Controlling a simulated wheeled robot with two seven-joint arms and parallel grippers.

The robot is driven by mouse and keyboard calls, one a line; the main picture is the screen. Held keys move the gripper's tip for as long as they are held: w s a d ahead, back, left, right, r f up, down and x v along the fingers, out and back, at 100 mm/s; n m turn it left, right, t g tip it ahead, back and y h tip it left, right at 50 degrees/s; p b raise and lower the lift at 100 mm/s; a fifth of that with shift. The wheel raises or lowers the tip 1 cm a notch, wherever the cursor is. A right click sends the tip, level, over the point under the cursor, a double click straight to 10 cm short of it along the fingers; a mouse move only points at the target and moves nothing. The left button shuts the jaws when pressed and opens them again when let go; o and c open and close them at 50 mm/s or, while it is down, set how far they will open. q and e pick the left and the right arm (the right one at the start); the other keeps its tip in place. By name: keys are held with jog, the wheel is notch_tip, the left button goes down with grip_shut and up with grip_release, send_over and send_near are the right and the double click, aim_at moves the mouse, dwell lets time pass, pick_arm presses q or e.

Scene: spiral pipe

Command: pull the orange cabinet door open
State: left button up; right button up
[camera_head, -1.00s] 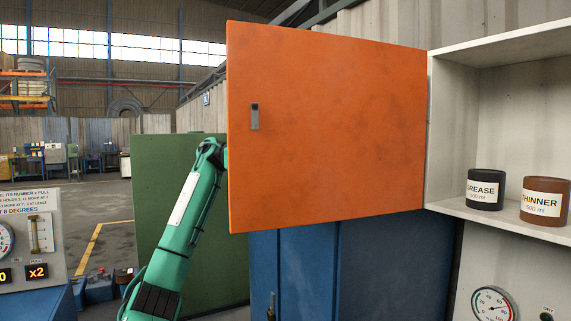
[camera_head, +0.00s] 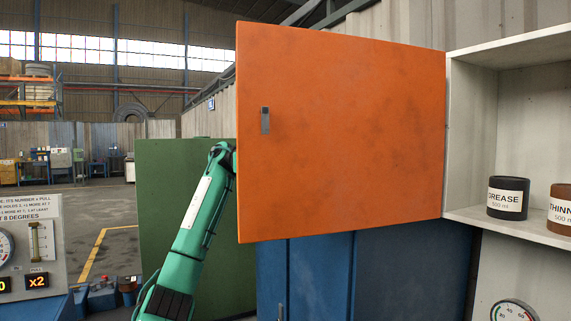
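The orange cabinet door (camera_head: 340,130) stands swung wide open to the left of the white cabinet (camera_head: 473,140), hinged at the cabinet's left edge. A small grey handle plate (camera_head: 265,120) sits near the door's free left edge. My green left arm (camera_head: 195,225) rises from the bottom and its far end passes behind the door's left edge. My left gripper is hidden behind the door, so its fingers cannot be seen. My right gripper is not in view.
A grease can (camera_head: 508,198) and a thinner can (camera_head: 562,208) stand on the cabinet shelf. A gauge (camera_head: 513,311) is below. A green panel (camera_head: 160,200) and blue lockers (camera_head: 400,270) stand behind. A gauge panel (camera_head: 30,245) is at left.

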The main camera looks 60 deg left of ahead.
pick_arm(q)
jog(key=shift+d, duration=0.2)
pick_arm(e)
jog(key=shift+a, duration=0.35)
pick_arm(q)
jog(key=shift+f, duration=0.1)
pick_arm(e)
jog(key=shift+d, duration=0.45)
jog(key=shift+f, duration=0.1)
